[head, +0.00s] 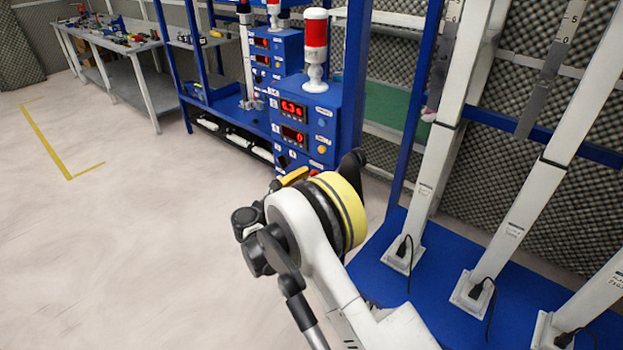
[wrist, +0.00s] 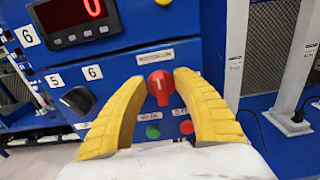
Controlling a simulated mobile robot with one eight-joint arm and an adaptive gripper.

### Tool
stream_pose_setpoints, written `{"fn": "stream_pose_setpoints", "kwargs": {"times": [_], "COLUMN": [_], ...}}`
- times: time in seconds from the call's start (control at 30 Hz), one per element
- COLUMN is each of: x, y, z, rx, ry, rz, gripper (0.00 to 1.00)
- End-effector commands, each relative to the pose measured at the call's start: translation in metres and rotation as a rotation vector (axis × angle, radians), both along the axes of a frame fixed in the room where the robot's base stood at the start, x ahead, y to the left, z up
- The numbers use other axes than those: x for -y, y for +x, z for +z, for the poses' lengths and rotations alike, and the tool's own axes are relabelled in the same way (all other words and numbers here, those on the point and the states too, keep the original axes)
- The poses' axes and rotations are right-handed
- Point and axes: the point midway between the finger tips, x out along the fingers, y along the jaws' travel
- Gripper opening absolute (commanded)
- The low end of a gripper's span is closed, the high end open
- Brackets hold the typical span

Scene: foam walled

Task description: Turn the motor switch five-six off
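A blue control box (head: 315,125) stands ahead, and its front fills much of the wrist view (wrist: 125,75). A black rotary knob (wrist: 78,100), with white labels 5 and 6 above it, is left of my gripper. My gripper (wrist: 164,78) has two yellow fingers spread apart, pointing at the panel. A red rotary knob (wrist: 160,87) shows between the fingertips, under a white label. I cannot tell whether a finger touches it. In the head view my gripper (head: 293,177) is at the lower front of the box, and my wrist hides most of the lower panel.
A green button (wrist: 153,132) and a red button (wrist: 186,127) sit below the red knob. A display (wrist: 75,20) is above left. White posts (head: 520,215) on a blue base stand at right. The floor at left is clear.

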Motion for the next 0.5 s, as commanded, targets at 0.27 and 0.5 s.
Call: {"fn": "stream_pose_setpoints", "kwargs": {"times": [0.27, 0.5], "x": [-0.0001, 0.0], "y": [-0.0002, -0.0001], "z": [0.0001, 0.0001], "rx": [0.0, 0.003], "ry": [0.0, 0.004], "rz": [0.0, 0.0], "gripper": [0.0, 0.0]}}
